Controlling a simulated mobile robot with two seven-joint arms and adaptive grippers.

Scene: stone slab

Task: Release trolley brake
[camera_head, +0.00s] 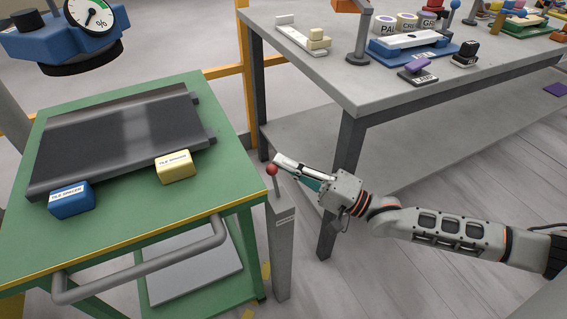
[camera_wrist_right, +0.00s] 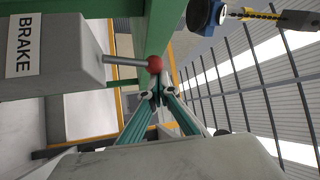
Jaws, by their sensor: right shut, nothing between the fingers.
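The brake post (camera_head: 282,250) is a grey upright box beside the green trolley (camera_head: 235,205), and its label reads BRAKE in the right wrist view (camera_wrist_right: 52,50). A lever with a red ball knob (camera_head: 271,169) rises from its top, tilted slightly left in the head view. My right gripper (camera_head: 279,160) is shut and empty, with its tips right at the red knob. In the right wrist view its fingertips (camera_wrist_right: 158,95) are just below the knob (camera_wrist_right: 155,64); I cannot tell whether they touch. My left gripper does not show.
The trolley carries a dark slab (camera_head: 120,140), a blue tile spacer box (camera_head: 71,200) and a yellow one (camera_head: 175,167). A push handle (camera_head: 140,268) runs along the trolley's front. A grey workbench (camera_head: 340,80) with several tools stands behind my right arm.

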